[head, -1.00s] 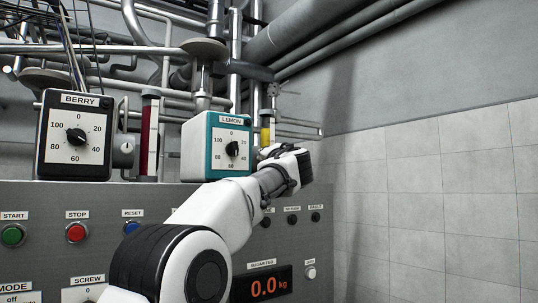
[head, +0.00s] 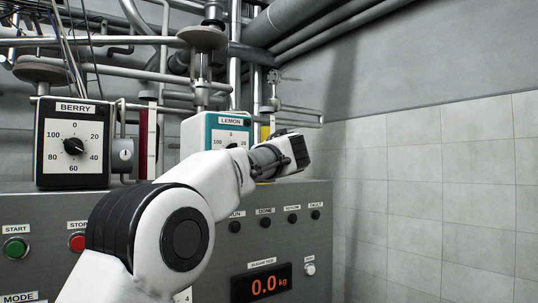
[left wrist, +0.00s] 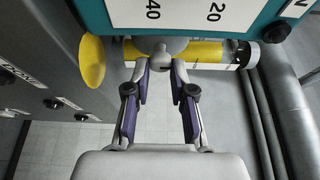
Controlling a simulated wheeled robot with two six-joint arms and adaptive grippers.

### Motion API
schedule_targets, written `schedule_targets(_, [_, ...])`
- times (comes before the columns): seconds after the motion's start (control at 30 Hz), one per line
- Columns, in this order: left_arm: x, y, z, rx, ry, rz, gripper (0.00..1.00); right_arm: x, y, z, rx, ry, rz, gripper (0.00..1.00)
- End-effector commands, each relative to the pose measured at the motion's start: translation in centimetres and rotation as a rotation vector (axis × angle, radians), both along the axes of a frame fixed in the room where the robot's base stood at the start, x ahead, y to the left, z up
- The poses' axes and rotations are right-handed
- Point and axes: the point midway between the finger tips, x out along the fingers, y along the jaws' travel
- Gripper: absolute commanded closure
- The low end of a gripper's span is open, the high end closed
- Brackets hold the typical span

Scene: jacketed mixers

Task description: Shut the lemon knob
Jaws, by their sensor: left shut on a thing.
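The lemon box (head: 210,123) is teal and white, with a dial whose black pointer is mostly hidden behind my left arm. Its teal edge and the marks 20 and 40 also show in the left wrist view (left wrist: 240,22). In the head view my left gripper (head: 298,150) is just right of this box, its fingertips hidden. In the left wrist view my left gripper (left wrist: 162,65) has its fingertips closed around a pale grey rounded knob (left wrist: 160,46) beside the box, in front of a yellow tube (left wrist: 212,55). My right gripper is out of view.
The berry box (head: 75,145) stands at the left, with a grey keyed block (head: 125,153) beside it. Below is a grey control panel (head: 330,215) with buttons and a lit display (head: 263,284). Pipes crowd the back. The tiled wall (head: 430,200) on the right is clear.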

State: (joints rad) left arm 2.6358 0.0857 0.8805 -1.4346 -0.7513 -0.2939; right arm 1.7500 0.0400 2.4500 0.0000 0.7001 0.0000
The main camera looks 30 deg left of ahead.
Motion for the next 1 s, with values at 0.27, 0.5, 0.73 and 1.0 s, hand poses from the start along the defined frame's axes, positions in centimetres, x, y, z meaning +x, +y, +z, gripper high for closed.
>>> schedule_targets(0.27, [-0.3, 0.2, 0.6, 0.004, -0.008, 0.002, 1.0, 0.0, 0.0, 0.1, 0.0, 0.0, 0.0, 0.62])
schedule_targets(0.5, [-0.2, 0.1, 0.5, 0.003, -0.007, 0.001, 0.67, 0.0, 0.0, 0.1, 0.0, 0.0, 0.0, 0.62])
schedule_targets(0.73, [-0.2, -0.1, 0.3, 0.003, -0.004, 0.0, 0.67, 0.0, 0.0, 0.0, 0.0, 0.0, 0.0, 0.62])
schedule_targets(1.0, [-3.4, -3.2, 0.5, 0.004, -0.004, -0.002, 0.67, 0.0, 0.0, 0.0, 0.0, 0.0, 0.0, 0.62])
